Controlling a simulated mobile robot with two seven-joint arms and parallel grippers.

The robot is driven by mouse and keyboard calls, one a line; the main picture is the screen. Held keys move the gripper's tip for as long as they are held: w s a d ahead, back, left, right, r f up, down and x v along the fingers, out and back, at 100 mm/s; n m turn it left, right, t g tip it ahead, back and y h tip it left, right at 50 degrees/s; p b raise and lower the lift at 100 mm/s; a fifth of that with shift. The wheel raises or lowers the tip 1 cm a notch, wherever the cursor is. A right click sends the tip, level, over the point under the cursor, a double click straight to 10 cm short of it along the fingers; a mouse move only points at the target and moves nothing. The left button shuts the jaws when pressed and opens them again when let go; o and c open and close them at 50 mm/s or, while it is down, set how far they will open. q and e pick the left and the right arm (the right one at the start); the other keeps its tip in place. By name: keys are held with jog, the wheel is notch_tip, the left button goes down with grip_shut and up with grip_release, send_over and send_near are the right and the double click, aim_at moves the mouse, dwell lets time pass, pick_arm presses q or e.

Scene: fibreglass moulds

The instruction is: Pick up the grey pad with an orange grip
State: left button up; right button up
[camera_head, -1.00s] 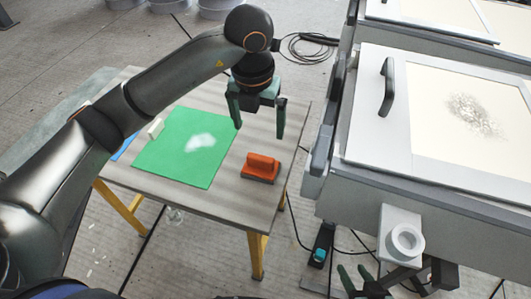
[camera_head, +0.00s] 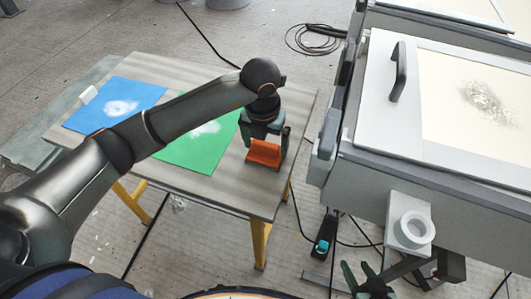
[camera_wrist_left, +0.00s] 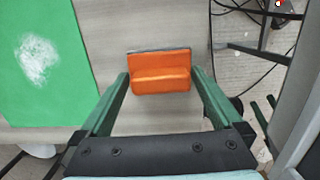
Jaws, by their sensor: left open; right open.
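The grey pad with an orange grip (camera_head: 264,154) rests on the table near its right edge. In the left wrist view the orange grip (camera_wrist_left: 160,77) lies between the fingers, with a thin grey strip of the pad (camera_wrist_left: 158,50) showing along its far side. My left gripper (camera_head: 265,156) is open, pointing down over the pad, with one finger on either side of the grip. In the wrist view a gap shows at the left finger; contact at the right finger is unclear. My right gripper (camera_head: 366,280) is open and empty, low beside the grey mould unit.
The table (camera_head: 235,190) also bears a green sheet (camera_head: 196,155) and a blue sheet (camera_head: 140,92), each with white powder. A white block (camera_head: 88,95) is at the blue sheet's left edge. A grey mould unit (camera_head: 430,180) stands right of the table, across a gap with cables.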

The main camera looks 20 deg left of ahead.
aim_at(266, 142)
pick_arm(q)
jog(key=c, duration=1.2)
jog(key=shift+r, duration=0.1)
jog(key=shift+r, duration=0.5)
notch_tip(266, 142, up, 2)
jog(key=shift+r+p, duration=0.25)
jog(key=shift+p, duration=0.1)
jog(key=shift+s+r+p, duration=0.4)
jog(key=shift+s+r, duration=1.15)
jog(key=shift+s, duration=0.8)
jog(key=shift+s+r+p, duration=0.45)
jog(key=shift+s+r, duration=1.15)
jog(key=shift+s, duration=0.7)
jog(key=shift+s+r+p, duration=0.4)
jog(key=shift+s+r, duration=1.15)
jog(key=shift+s, duration=0.8)
